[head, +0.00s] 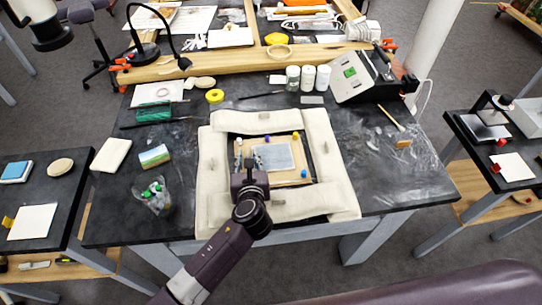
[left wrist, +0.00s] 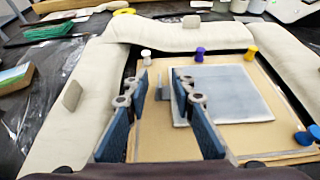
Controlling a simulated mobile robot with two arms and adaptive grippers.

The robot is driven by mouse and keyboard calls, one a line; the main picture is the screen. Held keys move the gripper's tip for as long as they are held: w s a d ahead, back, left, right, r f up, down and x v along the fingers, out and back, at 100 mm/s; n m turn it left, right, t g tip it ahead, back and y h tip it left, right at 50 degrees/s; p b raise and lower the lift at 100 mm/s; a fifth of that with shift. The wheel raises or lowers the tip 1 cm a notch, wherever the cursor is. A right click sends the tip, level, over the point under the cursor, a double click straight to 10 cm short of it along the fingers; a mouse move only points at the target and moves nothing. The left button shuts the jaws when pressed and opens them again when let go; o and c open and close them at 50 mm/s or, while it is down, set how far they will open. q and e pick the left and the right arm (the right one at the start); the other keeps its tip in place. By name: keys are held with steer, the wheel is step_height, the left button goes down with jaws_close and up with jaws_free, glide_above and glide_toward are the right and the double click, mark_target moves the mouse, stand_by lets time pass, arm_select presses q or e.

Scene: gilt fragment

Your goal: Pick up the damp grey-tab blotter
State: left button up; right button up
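The grey-tab blotter (head: 275,157) is a flat grey-blue square lying on a tan board inside a frame of pale padded rolls. It also shows in the left wrist view (left wrist: 230,95), right of the fingers, with a small grey tab at its left edge. My left gripper (head: 247,158) hangs over the board's left part. In the left wrist view my left gripper (left wrist: 163,88) is open, its two blue-padded fingers apart on either side of the tab area. Whether they touch the tab cannot be told. Dampness cannot be seen.
Coloured pegs stand around the board: purple (left wrist: 200,54), yellow (left wrist: 250,54), blue (left wrist: 304,137). The padded rolls (head: 342,190) surround it as a raised rim. White jars (head: 308,78) and a grey instrument (head: 360,76) stand behind. The bench's right part is mostly clear.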

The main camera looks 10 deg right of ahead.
arm_select(q)
jaws_close()
stand_by(0.3)
